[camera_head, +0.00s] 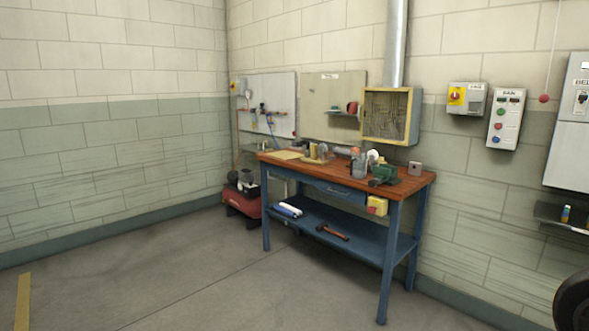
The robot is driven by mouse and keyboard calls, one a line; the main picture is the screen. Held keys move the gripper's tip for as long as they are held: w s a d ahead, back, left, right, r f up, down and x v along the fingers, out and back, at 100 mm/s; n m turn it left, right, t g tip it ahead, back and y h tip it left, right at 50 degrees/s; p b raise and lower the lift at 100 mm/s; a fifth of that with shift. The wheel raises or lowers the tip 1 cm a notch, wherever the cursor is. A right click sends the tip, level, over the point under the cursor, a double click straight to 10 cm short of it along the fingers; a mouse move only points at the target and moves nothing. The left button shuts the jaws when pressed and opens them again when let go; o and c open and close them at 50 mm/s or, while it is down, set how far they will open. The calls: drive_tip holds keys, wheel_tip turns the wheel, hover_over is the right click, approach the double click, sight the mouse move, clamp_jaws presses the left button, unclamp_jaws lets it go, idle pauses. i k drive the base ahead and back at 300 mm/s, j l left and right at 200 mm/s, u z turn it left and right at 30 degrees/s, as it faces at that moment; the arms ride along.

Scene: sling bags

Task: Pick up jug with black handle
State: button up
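A workbench (408,187) with a reddish-brown wooden top and blue legs stands against the right wall. Small items crowd its top. A grey container (358,168) stands near the middle of the top, and a small grey item (415,169) sits at its right end. At this distance I cannot tell whether any of them is a jug with a black handle. My gripper is not in view.
A green vise-like tool (384,175) sits at the bench's front right. The blue lower shelf (365,243) holds a hammer (332,232). A red compressor (242,200) stands left of the bench. The concrete floor (190,275) in front is clear. A dark round object (574,303) is at lower right.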

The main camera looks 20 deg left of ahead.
sight(359, 162)
drive_tip(key=u, duration=0.3)
drive_tip(key=i+u, duration=0.1)
drive_tip(key=i, duration=1.25)
drive_tip(key=i+u, duration=0.15)
drive_tip(key=i, duration=0.55)
drive_tip(key=i+l+u, duration=0.1)
drive_tip(key=i, duration=0.6)
drive_tip(key=i+l, duration=0.25)
drive_tip(key=i, duration=0.4)
drive_tip(key=u, duration=0.05)
